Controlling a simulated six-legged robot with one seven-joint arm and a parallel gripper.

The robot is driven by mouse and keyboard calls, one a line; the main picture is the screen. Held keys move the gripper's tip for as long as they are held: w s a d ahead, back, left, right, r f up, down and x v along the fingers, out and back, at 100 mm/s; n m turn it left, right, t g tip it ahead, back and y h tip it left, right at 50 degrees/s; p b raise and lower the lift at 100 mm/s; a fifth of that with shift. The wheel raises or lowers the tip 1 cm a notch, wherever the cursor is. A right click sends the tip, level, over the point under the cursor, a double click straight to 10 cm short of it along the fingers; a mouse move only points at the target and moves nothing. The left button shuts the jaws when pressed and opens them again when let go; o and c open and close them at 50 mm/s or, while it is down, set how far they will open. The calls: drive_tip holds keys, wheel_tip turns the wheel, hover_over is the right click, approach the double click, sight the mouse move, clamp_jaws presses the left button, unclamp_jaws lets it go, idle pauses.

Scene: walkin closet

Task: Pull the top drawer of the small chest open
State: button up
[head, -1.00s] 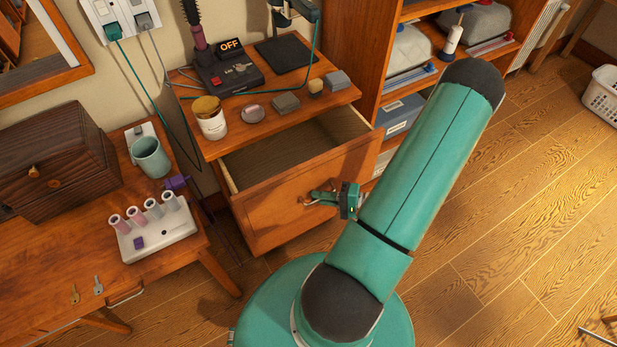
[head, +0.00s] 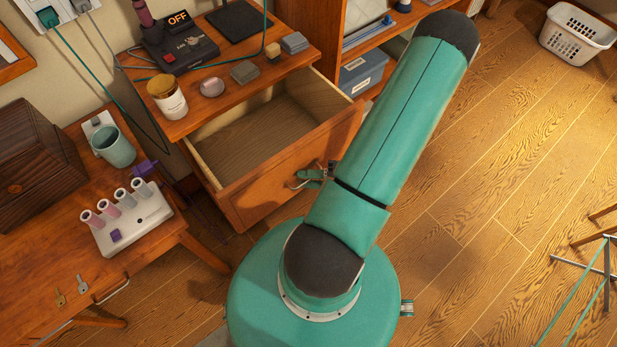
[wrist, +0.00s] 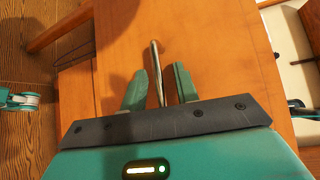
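The small chest (head: 212,100) stands at the upper middle of the head view. Its top drawer (head: 268,132) is pulled well out, and its inside looks empty. The drawer front also shows in the wrist view (wrist: 205,50). The metal bar handle (wrist: 156,65) on it lies between the two fingers of my gripper (wrist: 161,80). The fingers are apart, with gaps visible beside the bar, so my gripper is open around the handle. In the head view my gripper (head: 314,178) is at the handle, partly hidden by my arm.
A candle jar (head: 167,96), a black device marked OFF (head: 183,45) and small boxes sit on the chest top. A desk at left holds a mug (head: 114,148) and a tube rack (head: 132,218). A drying rack (head: 600,270) stands at right. Floor between is clear.

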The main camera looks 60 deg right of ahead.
drive_tip(key=v, duration=1.4)
idle(0.4)
